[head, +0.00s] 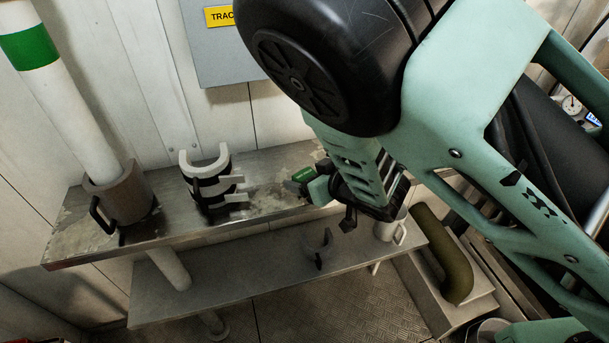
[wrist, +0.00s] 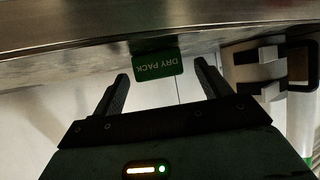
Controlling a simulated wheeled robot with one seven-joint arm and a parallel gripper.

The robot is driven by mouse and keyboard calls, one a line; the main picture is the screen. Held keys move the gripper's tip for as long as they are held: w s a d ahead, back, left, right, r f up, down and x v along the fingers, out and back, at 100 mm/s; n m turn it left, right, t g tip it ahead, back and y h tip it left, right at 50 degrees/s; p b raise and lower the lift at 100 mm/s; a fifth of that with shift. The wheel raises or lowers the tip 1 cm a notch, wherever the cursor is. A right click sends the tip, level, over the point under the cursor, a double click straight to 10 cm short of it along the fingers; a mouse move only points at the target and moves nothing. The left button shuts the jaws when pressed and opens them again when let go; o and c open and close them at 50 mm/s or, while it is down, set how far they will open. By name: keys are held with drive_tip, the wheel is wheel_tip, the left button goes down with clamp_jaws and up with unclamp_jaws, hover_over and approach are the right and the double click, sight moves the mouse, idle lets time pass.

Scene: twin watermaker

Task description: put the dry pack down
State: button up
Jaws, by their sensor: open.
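The dry pack (wrist: 157,66) is a small dark block with a green label reading "DRY PACK", upside down in the wrist view. It appears to rest on the metal shelf (wrist: 60,35). In the head view its green part (head: 303,174) shows at the right part of the upper shelf (head: 160,232), partly hidden by my gripper. My gripper (wrist: 162,72) is open, with one finger on each side of the pack in the wrist view. Whether the fingers touch it I cannot tell. My gripper (head: 322,198) is low over the shelf in the head view.
White-and-black curved clamps (head: 207,180) stand left of the pack on the shelf. A brown collar with a black handle (head: 120,200) surrounds a white pipe (head: 60,90) farther left. An olive pipe (head: 445,255) stands at right.

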drive_tip(key=shift+w+a+f, duration=0.1)
drive_tip(key=shift+w, duration=0.05)
drive_tip(key=c, duration=1.2)
drive_tip(key=shift+o, duration=0.2)
